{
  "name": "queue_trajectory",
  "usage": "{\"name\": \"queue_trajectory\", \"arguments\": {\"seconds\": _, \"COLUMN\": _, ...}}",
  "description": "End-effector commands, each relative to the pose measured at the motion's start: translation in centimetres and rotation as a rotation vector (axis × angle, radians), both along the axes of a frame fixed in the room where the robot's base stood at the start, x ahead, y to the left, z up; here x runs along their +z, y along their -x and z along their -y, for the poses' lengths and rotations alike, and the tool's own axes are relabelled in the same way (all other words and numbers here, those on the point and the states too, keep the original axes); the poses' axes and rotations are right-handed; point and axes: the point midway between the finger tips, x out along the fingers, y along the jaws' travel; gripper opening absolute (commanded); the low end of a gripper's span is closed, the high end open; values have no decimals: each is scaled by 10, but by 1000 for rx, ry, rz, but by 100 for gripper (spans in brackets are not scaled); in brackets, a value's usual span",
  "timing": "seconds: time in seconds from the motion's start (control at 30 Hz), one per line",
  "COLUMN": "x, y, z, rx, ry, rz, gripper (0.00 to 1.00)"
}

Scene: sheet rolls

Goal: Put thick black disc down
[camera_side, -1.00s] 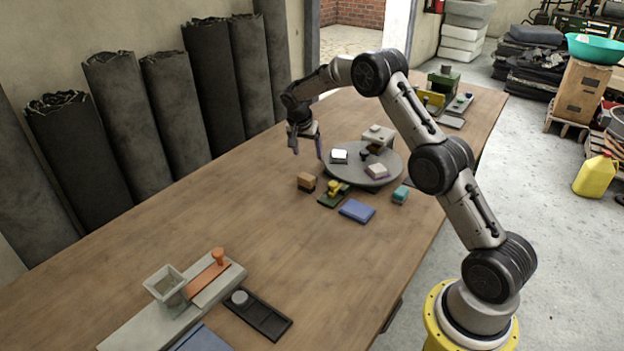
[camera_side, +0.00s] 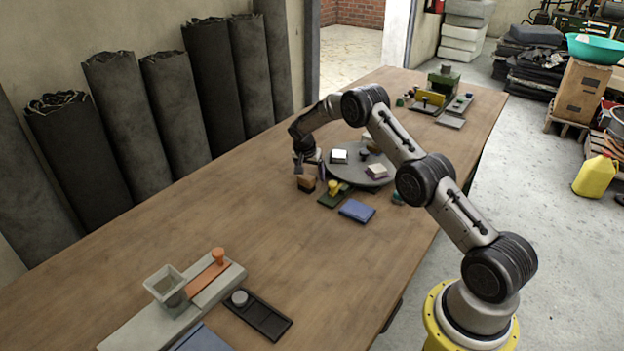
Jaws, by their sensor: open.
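My gripper (camera_side: 309,168) is open, pointing down close above the brown block (camera_side: 306,181) with a dark base, at the left edge of the round grey turntable (camera_side: 350,174). I cannot tell whether it touches the block. Nothing shows held between the fingers. A small black piece (camera_side: 364,152) sits on the turntable; it is too small to tell whether it is the thick black disc. A white-topped block (camera_side: 339,155) and a pale block (camera_side: 377,171) are also on the turntable. My arm hides part of its back and right side.
A green base with a yellow knob (camera_side: 334,187) and a blue pad (camera_side: 357,210) lie in front of the turntable. A teal block (camera_side: 398,198) is partly hidden by my arm. A black tray (camera_side: 258,317) lies at the front. The table's left middle is clear.

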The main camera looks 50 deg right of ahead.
Motion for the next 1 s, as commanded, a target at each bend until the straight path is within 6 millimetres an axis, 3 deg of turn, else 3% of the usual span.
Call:
{"name": "queue_trajectory", "arguments": {"seconds": 0.27, "x": -2, "y": 0, "z": 1, "rx": 0, "ry": 0, "rz": 0, "gripper": 80}}
{"name": "queue_trajectory", "arguments": {"seconds": 0.7, "x": -2, "y": 0, "z": 1, "rx": 0, "ry": 0, "rz": -1, "gripper": 1}}
{"name": "queue_trajectory", "arguments": {"seconds": 1.0, "x": -2, "y": 0, "z": 1, "rx": 0, "ry": 0, "rz": 0, "gripper": 0}}
